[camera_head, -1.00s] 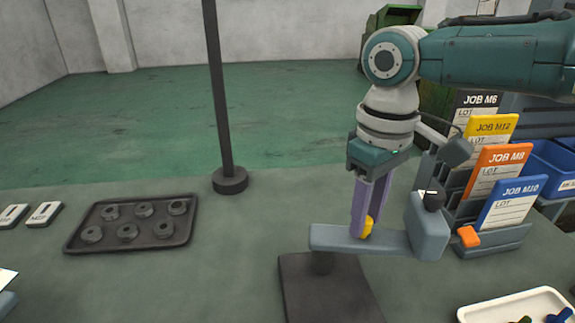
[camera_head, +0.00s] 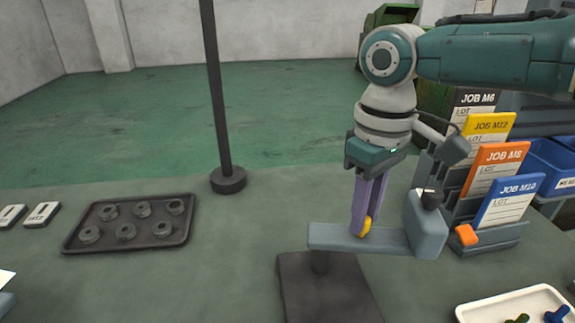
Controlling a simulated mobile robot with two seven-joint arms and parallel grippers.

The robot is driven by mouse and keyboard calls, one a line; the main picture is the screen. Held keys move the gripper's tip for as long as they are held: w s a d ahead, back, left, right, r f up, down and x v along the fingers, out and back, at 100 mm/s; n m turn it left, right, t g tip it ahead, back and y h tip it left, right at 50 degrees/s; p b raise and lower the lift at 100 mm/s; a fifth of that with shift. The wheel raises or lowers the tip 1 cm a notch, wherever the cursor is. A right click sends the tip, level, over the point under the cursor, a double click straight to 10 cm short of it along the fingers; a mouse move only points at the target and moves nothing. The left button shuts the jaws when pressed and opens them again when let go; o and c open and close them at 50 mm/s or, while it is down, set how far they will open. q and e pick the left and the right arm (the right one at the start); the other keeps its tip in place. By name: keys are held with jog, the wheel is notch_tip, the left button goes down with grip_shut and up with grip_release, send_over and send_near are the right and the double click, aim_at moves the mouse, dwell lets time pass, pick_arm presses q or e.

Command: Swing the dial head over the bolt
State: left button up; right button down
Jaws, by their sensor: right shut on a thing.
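The dial head (camera_head: 425,224) is a grey-blue block with a dark knob, at the right end of a horizontal arm (camera_head: 345,238). The arm sits on a short post over a dark square base plate (camera_head: 325,290). My right gripper (camera_head: 364,228), with purple fingers, points down and is shut on a yellow knob (camera_head: 366,226) on the arm. The fingers partly hide the knob. No bolt shows clearly under the dial head. My left gripper is not in view.
A dark tray (camera_head: 130,222) of several round parts lies at left, beside a black pole (camera_head: 228,180). A rack of job cards (camera_head: 497,170) stands close behind the dial head at right. A white tray (camera_head: 515,305) with small coloured bolts is at front right.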

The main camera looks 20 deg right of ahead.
dwell(0.6)
jog(key=shift+s+a+r+m+p, duration=0.2)
jog(key=shift+m+p, duration=0.2)
jog(key=shift+p, duration=0.25)
jog(key=s+a+m+p, duration=0.2)
jog(key=a+m+p, duration=0.3)
jog(key=m+p, duration=0.5)
jog(key=m, duration=0.4)
jog(key=shift+s+a+f, duration=0.15)
jog(key=shift+a, duration=0.25)
jog(key=shift+p, duration=0.3)
jog(key=c, duration=0.7)
grip_release()
